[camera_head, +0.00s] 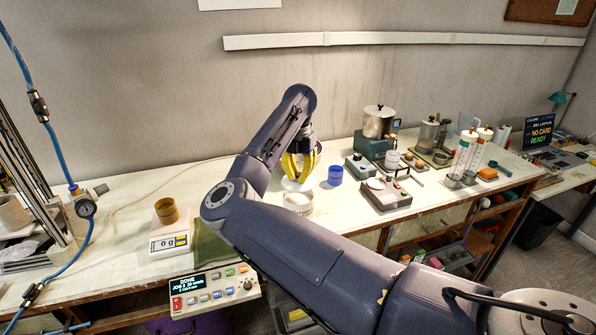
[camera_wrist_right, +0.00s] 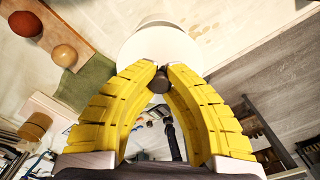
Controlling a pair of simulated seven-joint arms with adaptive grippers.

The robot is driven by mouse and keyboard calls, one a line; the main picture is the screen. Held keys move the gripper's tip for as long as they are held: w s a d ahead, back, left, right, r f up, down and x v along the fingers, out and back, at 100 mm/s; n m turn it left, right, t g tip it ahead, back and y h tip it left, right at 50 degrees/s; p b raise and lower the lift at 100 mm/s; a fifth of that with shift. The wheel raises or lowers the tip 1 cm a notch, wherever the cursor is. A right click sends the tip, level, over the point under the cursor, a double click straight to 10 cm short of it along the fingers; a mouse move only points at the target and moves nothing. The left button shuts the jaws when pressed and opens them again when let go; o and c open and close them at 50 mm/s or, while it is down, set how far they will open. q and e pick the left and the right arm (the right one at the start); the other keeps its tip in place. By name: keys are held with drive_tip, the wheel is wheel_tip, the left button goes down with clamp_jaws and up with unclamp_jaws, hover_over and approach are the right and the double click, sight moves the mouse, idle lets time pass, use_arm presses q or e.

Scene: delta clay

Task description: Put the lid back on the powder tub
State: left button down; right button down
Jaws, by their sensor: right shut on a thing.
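My right gripper (camera_head: 299,168) has yellow ribbed fingers pointing down. In the right wrist view the fingertips (camera_wrist_right: 159,70) are closed on the dark knob (camera_wrist_right: 158,83) of a round white lid (camera_wrist_right: 160,48). In the head view the lid (camera_head: 296,185) shows as a pale disc under the fingers. The white powder tub (camera_head: 298,204) stands on the bench just below the lid, partly hidden by my arm. Part of its white body (camera_wrist_right: 157,20) seems to show past the lid's edge in the wrist view. I cannot tell whether lid and tub touch. My left gripper is not in view.
A blue cup (camera_head: 335,175) stands close right of the tub. A scale (camera_head: 170,243) with a tan cup (camera_head: 166,211) is at the left, beside a green mat (camera_head: 211,245). A control panel (camera_head: 214,288) sits at the front edge. Instruments (camera_head: 386,194) fill the right side.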

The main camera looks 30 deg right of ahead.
sight(299, 186)
drive_tip(key=shift+f, duration=2.1)
drive_tip(key=shift+f, duration=0.25)
idle(0.9)
drive_tip(key=c, duration=0.9)
unclamp_jaws()
drive_tip(key=shift+r, duration=0.1)
drive_tip(key=shift+r, duration=3.4)
clamp_jaws()
